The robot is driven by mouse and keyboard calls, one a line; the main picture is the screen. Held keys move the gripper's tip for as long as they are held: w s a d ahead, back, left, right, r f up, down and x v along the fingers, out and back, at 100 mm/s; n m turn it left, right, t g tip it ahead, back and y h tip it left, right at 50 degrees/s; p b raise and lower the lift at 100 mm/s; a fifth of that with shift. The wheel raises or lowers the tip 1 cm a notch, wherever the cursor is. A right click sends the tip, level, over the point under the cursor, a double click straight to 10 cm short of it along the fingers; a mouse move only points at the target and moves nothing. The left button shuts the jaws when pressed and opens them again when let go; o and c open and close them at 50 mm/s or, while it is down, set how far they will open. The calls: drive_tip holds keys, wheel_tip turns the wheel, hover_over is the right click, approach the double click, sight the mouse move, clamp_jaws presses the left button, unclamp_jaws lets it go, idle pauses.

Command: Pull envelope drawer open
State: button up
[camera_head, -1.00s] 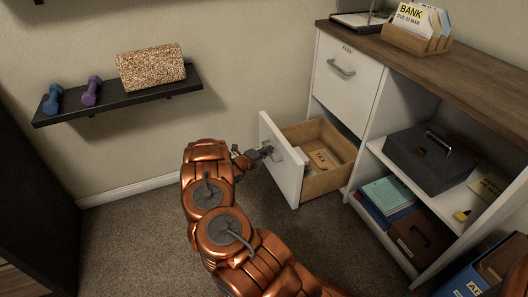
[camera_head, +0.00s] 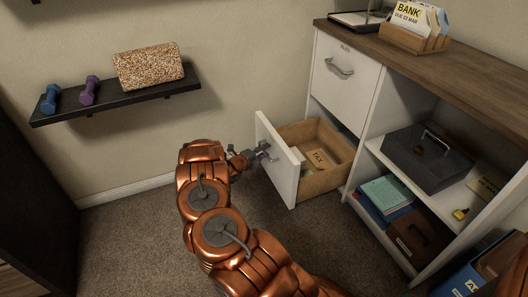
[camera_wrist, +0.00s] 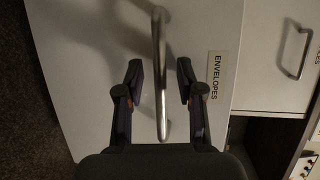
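The envelope drawer (camera_head: 282,163), with a white front and wooden box, stands pulled out from the cabinet's lower left. A paper marked TAX (camera_head: 319,159) lies inside it. The wrist view shows the drawer front (camera_wrist: 85,95) with its ENVELOPES label (camera_wrist: 215,77) and metal bar handle (camera_wrist: 159,70). My gripper (camera_wrist: 160,78) is open, with one finger on either side of the handle and a visible gap on both sides. In the head view my gripper (camera_head: 261,152) is at the drawer front, where it partly hides the handle.
A closed upper drawer (camera_head: 345,85) with its own handle sits above. Shelves at right hold a grey metal box (camera_head: 425,157) and folders. A wall shelf (camera_head: 115,104) with dumbbells is at left. Carpet (camera_head: 130,235) is clear left of my arm.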

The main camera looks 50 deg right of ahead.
drive_tip(key=shift+a, duration=0.1)
drive_tip(key=a+r, duration=0.2)
drive_tip(key=a, duration=0.9)
drive_tip(key=shift+a, duration=0.3)
drive_tip(key=shift+w, duration=0.1)
